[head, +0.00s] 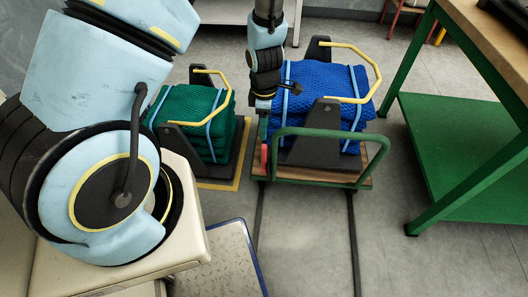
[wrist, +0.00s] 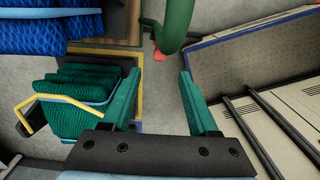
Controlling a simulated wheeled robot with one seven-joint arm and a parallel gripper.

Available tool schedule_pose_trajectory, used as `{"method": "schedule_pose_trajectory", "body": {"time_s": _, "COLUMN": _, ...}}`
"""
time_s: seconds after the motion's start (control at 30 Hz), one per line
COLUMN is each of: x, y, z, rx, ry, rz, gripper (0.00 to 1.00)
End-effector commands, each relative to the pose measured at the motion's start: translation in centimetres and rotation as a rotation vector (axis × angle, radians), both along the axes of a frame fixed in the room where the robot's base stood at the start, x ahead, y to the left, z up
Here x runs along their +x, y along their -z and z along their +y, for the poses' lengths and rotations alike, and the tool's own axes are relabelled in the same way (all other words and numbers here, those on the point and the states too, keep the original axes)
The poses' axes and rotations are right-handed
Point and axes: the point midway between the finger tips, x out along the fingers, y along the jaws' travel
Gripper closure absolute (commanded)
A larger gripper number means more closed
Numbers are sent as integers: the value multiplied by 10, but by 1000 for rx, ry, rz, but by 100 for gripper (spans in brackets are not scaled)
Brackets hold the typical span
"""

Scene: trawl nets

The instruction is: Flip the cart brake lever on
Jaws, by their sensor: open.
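The cart (head: 365,183) has a wooden deck and a green tube handle, and it carries a folded blue net. A small red lever (head: 264,157) stands at the left end of its handle. In the wrist view a red piece of the lever (wrist: 159,55) shows beside the green handle tube (wrist: 176,22), just beyond and between my fingertips. My gripper (wrist: 160,73) is open and empty, with its two teal fingers apart. In the head view my wrist hangs by the left side of the blue net; the fingertips are hard to make out there.
A green net (head: 190,112) lies on a yellow-edged base left of the cart, with a yellow rail. A wooden-topped bench with a green shelf (head: 450,140) stands right. A blue-edged plate (head: 220,255) and dark floor rails lie in front. Grey floor is clear between cart and bench.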

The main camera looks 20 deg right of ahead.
Motion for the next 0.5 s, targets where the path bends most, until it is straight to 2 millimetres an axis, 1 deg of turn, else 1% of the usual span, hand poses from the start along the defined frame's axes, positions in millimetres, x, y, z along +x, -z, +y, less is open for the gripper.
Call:
{"method": "schedule_pose_trajectory", "body": {"time_s": 0.17, "x": 0, "y": 28, "z": 2, "rx": 1, "ry": -3, "rz": 4, "gripper": 40}}
{"method": "schedule_pose_trajectory", "body": {"time_s": 0.4, "x": 0, "y": 72, "z": 2, "rx": 1, "ry": 0, "rz": 4, "gripper": 40}}
{"method": "schedule_pose_trajectory", "body": {"time_s": 0.5, "x": 0, "y": 86, "z": 1, "rx": 0, "ry": 2, "rz": 3, "gripper": 40}}
